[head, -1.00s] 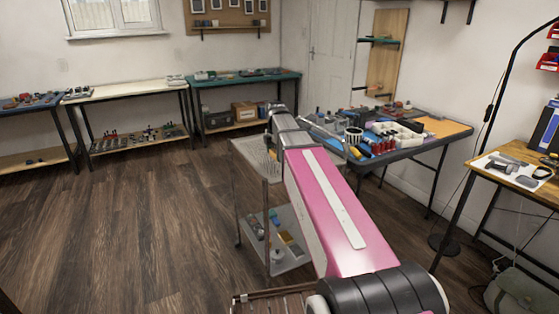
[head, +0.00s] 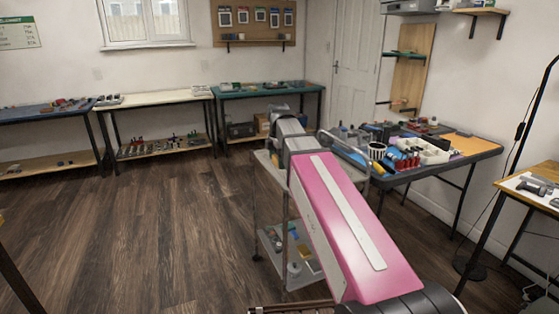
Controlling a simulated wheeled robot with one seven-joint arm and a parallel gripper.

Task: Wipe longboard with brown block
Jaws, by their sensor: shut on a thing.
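My pink and grey arm reaches forward over a grey metal trolley (head: 268,170) in the head view. My gripper is not visible; the far end of my arm hides what lies beyond it. I cannot make out a longboard or a brown block in this view. Some small items lie on the trolley's lower shelf (head: 270,243), too small to identify.
A dark-edged table (head: 440,168) crowded with tools and bins stands right of the trolley. Blue, cream and green workbenches line the back wall. A wooden desk (head: 530,205) is at the far right. The wooden floor (head: 150,230) at left is clear.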

